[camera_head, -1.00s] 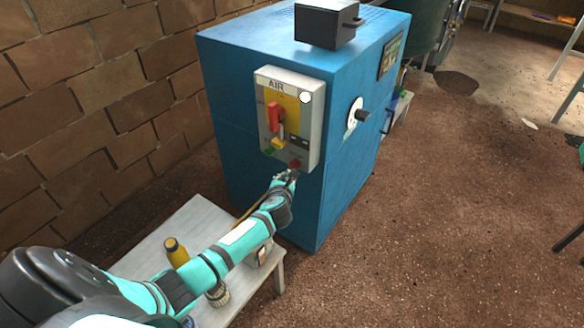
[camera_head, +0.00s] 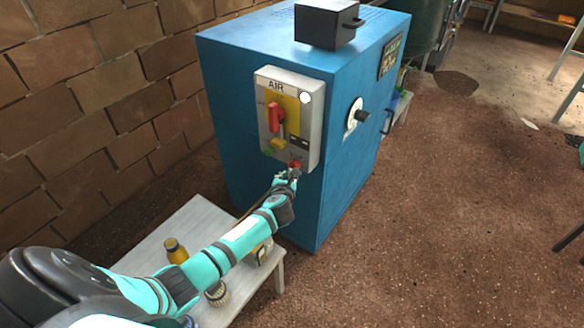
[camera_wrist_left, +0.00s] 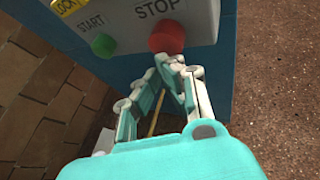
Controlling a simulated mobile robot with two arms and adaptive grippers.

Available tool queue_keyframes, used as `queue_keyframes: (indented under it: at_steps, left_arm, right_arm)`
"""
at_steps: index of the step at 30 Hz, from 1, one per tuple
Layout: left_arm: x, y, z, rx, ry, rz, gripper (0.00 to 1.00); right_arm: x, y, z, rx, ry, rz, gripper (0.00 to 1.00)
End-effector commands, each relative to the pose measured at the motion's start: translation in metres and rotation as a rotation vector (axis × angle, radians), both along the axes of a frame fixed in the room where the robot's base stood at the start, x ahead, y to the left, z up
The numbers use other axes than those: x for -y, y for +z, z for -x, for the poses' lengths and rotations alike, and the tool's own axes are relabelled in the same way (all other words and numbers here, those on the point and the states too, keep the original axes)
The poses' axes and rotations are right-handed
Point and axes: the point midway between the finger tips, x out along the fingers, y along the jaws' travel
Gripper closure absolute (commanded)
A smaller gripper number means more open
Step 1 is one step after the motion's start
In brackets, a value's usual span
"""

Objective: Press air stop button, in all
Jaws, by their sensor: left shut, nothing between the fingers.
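The grey air control box (camera_head: 311,115) is on the front of a blue cabinet (camera_head: 245,140). Its red stop button (camera_head: 295,163) is at the bottom right, and it also shows in the left wrist view (camera_wrist_left: 167,37) under the word STOP. The green start button (camera_head: 269,151) is to its left, also in the left wrist view (camera_wrist_left: 104,45). My left gripper (camera_head: 291,173) is shut and empty, with its fingertips (camera_wrist_left: 170,62) just below the stop button. I cannot tell whether they touch it. My right gripper is not in view.
A light bench (camera_head: 200,214) stands under my left arm, with a yellow bottle (camera_head: 175,250) on it. A red lever (camera_head: 275,117) is on the box above the buttons. A brick wall is at left. Open floor (camera_head: 430,200) lies to the right.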

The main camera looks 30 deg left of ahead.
Motion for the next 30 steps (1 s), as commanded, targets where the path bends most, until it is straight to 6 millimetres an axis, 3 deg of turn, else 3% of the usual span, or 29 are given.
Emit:
queue_keyframes:
  at_steps: [30]
  left_arm:
    - [0.0009,-0.0003,-0.0081,0.0,-0.001,0.0,1.0]
  right_arm:
    - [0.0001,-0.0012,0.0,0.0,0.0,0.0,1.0]
